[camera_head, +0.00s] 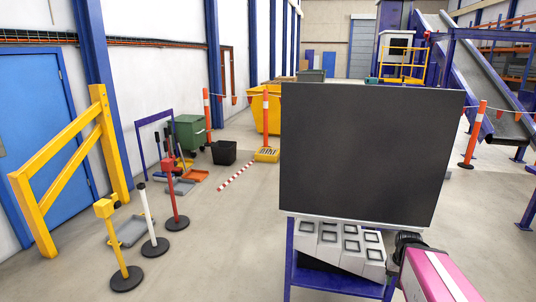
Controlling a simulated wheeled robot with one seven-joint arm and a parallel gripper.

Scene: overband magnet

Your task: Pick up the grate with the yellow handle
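A small yellow slotted piece (267,155) lies on the floor in the middle distance, at the foot of an orange and white post. It looks grate-like, but it is too small to tell whether it is a grate with a yellow handle or the post's base. No other clear grate with a yellow handle shows. A pink and black part at the bottom right may belong to my arm; my gripper's fingers do not show.
A large dark panel (365,150) above a console (340,243) on a blue stand blocks the view ahead. Yellow (118,250), white and red posts stand left, near a yellow barrier (62,165). Black (224,152) and green bins stand behind.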

